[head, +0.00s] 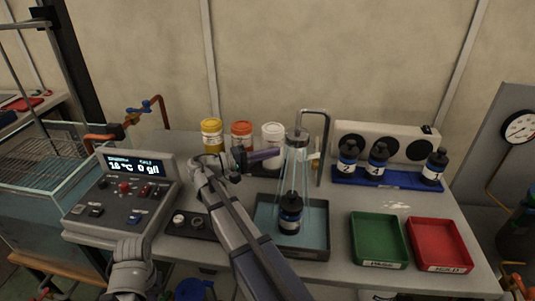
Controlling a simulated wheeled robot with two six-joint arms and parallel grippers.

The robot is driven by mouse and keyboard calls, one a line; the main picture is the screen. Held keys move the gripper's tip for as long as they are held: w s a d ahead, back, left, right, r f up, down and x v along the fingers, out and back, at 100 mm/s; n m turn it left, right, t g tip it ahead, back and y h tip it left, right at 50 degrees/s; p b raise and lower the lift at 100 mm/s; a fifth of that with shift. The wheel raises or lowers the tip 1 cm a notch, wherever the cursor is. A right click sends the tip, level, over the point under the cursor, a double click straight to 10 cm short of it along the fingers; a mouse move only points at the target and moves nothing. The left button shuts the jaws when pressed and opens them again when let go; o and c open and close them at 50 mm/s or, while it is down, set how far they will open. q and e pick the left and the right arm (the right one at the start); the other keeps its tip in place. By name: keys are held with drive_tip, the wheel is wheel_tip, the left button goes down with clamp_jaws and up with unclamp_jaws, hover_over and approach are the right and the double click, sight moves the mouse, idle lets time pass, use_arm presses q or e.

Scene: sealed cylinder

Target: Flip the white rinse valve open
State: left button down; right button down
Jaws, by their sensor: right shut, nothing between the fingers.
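My right arm reaches up from the bottom middle and bends at its wrist. My right gripper (275,155) points right, its fingers shut with nothing between them, at the left side of the clear cone-shaped vessel (312,178). A bent metal pipe (327,130) rises behind the vessel. A small pale piece (315,157) by this pipe may be the white rinse valve; it is too small to tell its position. Whether the gripper touches the vessel I cannot tell. A link of my left arm shows at the bottom left; its gripper is out of view.
A black bottle (290,213) stands in the dark tray (313,252) at the vessel. Three jars, including a white-lidded one (273,132), stand behind my gripper. A control box (122,190) is left. Green (378,264) and red (445,266) trays and a blue bottle rack (400,183) are right.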

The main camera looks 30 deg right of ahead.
drive_tip(key=s+d, duration=0.1)
drive_tip(key=d, duration=0.5)
drive_tip(key=shift+s, duration=0.1)
drive_tip(key=shift+s+a+n+t, duration=0.2)
drive_tip(key=shift+s+n+t, duration=0.2)
drive_tip(key=shift+t, duration=0.2)
